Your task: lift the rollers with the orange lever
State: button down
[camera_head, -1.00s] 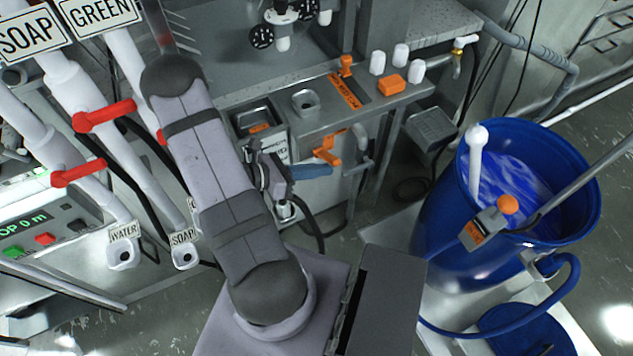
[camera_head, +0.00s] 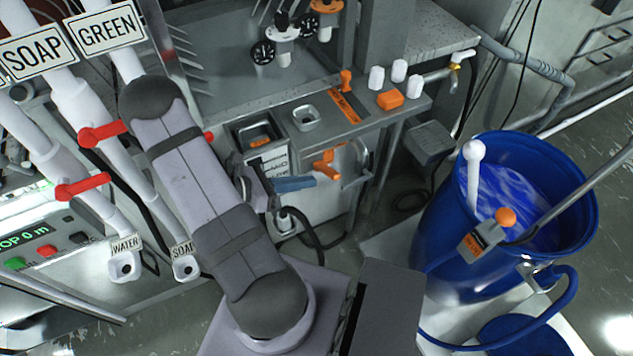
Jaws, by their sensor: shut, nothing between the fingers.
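My gripper (camera_head: 314,181), with blue fingers, is shut and empty in front of the machine's front panel. Its fingertips are close to a bent orange handle (camera_head: 326,168) on that panel; I cannot tell whether they touch. An upright orange lever (camera_head: 346,78) stands on the grey bench top, at the back end of an orange-labelled slot plate (camera_head: 345,105). My gripper is below and to the left of this lever, well apart from it. I cannot tell from this view which orange part works the rollers. The rollers cannot be made out.
An orange block (camera_head: 390,99) and several white knobs (camera_head: 376,79) sit right of the lever. A metal rail (camera_head: 361,171) curves beside the orange handle. A blue barrel (camera_head: 470,240) stands at right. Pipes with red handles (camera_head: 83,188) are at left.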

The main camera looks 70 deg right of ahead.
jog(key=v, duration=0.3)
jog(key=p+v, duration=0.1)
jog(key=v, duration=0.1)
jog(key=shift+w+a+f, duration=0.15)
jog(key=shift+w+f, duration=0.15)
jog(key=shift+w, duration=0.05)
jog(key=s+a+f+m+t+y, duration=0.1)
jog(key=s+a+f+m+y, duration=0.15)
jog(key=a+m+y, duration=0.4)
jog(key=s+a+f+m+y, duration=0.2)
jog(key=a+f+m, duration=0.2)
jog(key=a, duration=0.6)
jog(key=w+a+r+t+b, duration=0.3)
jog(key=w+a+r+t, duration=0.6)
jog(key=w+a+r, duration=0.2)
jog(key=w+a, duration=0.2)
jog(key=w, duration=0.1)
jog(key=shift+w+a+m+t+y+b, duration=0.2)
jog(key=shift+m+t+y+b, duration=0.15)
jog(key=shift+t+b, duration=0.05)
